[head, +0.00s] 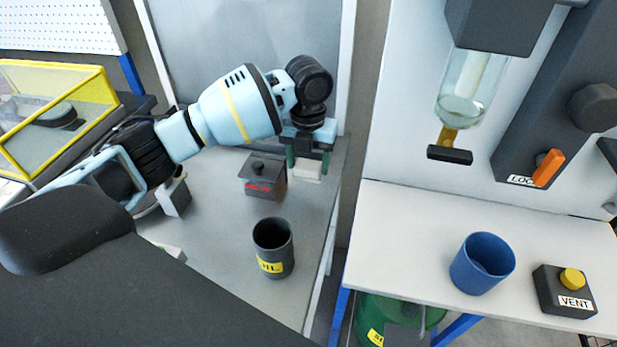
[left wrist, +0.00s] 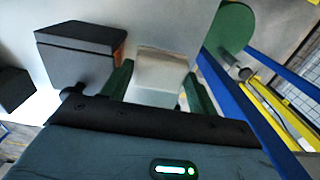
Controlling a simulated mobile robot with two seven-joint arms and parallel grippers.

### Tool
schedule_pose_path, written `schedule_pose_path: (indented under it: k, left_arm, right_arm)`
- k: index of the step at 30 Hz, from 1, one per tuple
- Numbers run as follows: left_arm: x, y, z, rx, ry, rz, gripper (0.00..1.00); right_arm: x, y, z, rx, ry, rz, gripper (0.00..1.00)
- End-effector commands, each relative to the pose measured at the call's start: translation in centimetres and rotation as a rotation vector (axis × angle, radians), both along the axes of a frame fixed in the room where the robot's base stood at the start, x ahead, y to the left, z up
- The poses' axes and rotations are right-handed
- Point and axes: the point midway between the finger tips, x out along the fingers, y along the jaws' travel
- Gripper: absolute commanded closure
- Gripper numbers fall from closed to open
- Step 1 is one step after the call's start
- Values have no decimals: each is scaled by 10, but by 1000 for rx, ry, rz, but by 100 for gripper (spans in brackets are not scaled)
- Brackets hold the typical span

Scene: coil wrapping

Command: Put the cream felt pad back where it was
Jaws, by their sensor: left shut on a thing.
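The cream felt pad (head: 307,171) is a small pale block at the back right of the grey table, beside a dark lidded box. My left gripper (head: 308,160) points down over it and is shut on it, with a green finger on each side. In the left wrist view the pad (left wrist: 161,72) sits between the two green fingers. I cannot tell whether its underside touches the table. My right gripper is not in view.
The dark lidded box (head: 263,178) stands just left of the pad. A dark labelled cup (head: 273,250) is nearer the front. The grey table (head: 235,232) has clear room between them. A white bench (head: 400,240) to the right holds a blue cup (head: 482,265) and a VENT button box (head: 563,292).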

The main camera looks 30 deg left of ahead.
Motion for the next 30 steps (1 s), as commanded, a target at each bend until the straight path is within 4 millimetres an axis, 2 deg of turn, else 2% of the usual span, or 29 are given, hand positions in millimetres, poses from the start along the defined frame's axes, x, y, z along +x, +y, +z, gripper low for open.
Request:
schedule_pose_path:
  k: [5,15,29,30]
  left_arm:
    - [0,0,-4,0,-2,1,62]
    - [0,0,-49,-1,-1,1,62]
    - [0,0,-55,1,-2,1,62]
    - [0,0,-56,1,-2,1,40]
  right_arm:
    - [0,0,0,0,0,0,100]
    - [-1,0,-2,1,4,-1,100]
    - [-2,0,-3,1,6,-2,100]
    - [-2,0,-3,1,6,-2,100]
